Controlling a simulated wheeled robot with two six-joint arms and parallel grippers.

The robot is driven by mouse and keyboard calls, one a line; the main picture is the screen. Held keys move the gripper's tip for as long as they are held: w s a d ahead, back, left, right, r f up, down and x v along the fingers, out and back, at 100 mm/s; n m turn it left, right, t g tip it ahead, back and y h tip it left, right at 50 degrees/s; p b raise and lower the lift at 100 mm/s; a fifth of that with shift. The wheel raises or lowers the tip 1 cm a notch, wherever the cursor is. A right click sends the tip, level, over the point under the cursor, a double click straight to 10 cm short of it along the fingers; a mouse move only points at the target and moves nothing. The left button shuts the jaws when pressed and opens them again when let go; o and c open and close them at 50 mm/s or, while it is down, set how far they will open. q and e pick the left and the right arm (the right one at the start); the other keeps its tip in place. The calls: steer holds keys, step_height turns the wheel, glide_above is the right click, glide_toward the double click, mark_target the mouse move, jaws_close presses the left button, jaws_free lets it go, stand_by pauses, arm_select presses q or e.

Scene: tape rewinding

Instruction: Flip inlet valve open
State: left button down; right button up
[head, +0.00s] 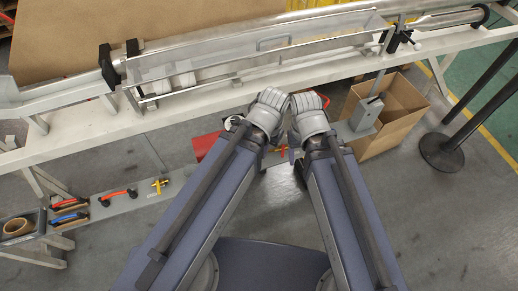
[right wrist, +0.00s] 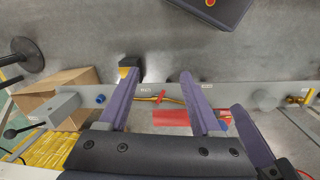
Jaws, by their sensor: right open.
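In the right wrist view my right gripper (right wrist: 158,75) is open, its two purple fingers well apart with nothing gripped. A small red valve handle (right wrist: 161,97) on a yellowish fitting shows between the fingers, against a grey rail. I cannot tell whether the fingers touch it. A brass valve (right wrist: 298,98) sits on the rail at the far right, and a blue knob (right wrist: 100,98) left of the fingers. Labels on the rail are too small to read surely. In the head view a brass-yellow valve (head: 160,184) stands on the left rail. My arms hide the middle, and my left gripper's fingers do not show.
A long clear-covered trough (head: 250,60) lies on the white bench behind my arms. An open cardboard box (head: 400,118) and a round-based black stand (head: 442,152) are at right. Red-handled (head: 118,194) and blue-handled (head: 68,218) tools lie at left. A red object (head: 205,145) is beside my left arm.

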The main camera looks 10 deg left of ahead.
steer(key=shift+c, duration=0.6)
steer(key=shift+w+f+b, duration=0.1)
steer(key=shift+f+b, duration=0.25)
steer(key=shift+c, duration=0.7)
steer(key=w+f+y+b, duration=0.1)
steer(key=w+f+b, duration=0.1)
steer(key=f+b, duration=0.1)
steer(key=w+d+f+m+g+y+b, duration=0.1)
steer(key=w+f+y+b, duration=0.1)
steer(key=f+b, duration=0.2)
steer(key=w+f+m+y+b, duration=0.1)
steer(key=w+f+b, duration=0.2)
steer(key=f+b, duration=0.1)
steer(key=shift+d+y+b, duration=0.3)
steer(key=shift+d+b, duration=0.05)
steer(key=shift+b, duration=0.15)
jaws_close()
steer(key=w+d+f+m+t+y+b, duration=0.1)
steer(key=w+d+f+y+b, duration=0.5)
steer(key=b, duration=0.6)
steer(key=shift+w+d+m, duration=0.5)
steer(key=shift+w+d, duration=0.45)
steer(key=shift+w, duration=0.6)
